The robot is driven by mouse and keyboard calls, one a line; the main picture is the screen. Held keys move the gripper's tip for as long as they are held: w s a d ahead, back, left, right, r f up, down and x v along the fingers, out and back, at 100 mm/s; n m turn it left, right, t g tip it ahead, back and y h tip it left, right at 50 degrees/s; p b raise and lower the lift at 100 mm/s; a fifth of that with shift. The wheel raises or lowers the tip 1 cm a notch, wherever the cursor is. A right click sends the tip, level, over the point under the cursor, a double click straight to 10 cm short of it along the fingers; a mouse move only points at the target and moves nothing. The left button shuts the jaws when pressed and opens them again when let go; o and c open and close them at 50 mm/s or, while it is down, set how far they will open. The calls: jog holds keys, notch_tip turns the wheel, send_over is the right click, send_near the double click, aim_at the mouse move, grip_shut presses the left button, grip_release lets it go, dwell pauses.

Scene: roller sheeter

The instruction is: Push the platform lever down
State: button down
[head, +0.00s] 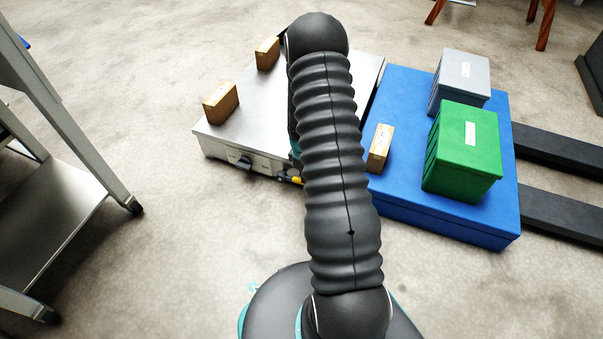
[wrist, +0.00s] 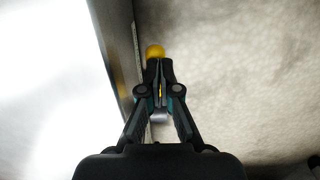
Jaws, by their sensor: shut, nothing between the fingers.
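The steel platform (head: 265,112) stands low on the floor, left of centre in the head view. Its lever (head: 297,180) shows a yellow end at the front side, just left of my arm. In the wrist view the lever's yellow end (wrist: 155,51) is just beyond my fingertips, and a sliver of yellow shows between the fingers. My gripper (wrist: 160,70) is shut and empty, beside the platform's dark side face. I cannot tell whether the tips touch the lever. In the head view my arm mostly hides the gripper.
Wooden blocks (head: 221,103) sit on the platform. A blue pallet box (head: 405,205) to the right carries a green bin (head: 465,150), a grey bin (head: 462,75) and a wooden block. A steel cart (head: 65,200) stands at left. The floor between is clear.

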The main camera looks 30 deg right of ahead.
jog(key=shift+s+d+f+b, duration=0.15)
jog(key=shift+f, duration=0.25)
jog(key=shift+s+d+f+b, duration=0.1)
jog(key=shift+f+b, duration=0.05)
jog(key=shift+f, duration=0.25)
notch_tip(320, 180, up, 5)
jog(key=p, duration=0.3)
jog(key=shift+s+d, duration=0.1)
jog(key=s+d+r+p, duration=0.1)
jog(key=s+d+r, duration=0.3)
jog(key=s+r, duration=0.1)
jog(key=shift+s+r, duration=0.2)
jog(key=shift+r, duration=0.35)
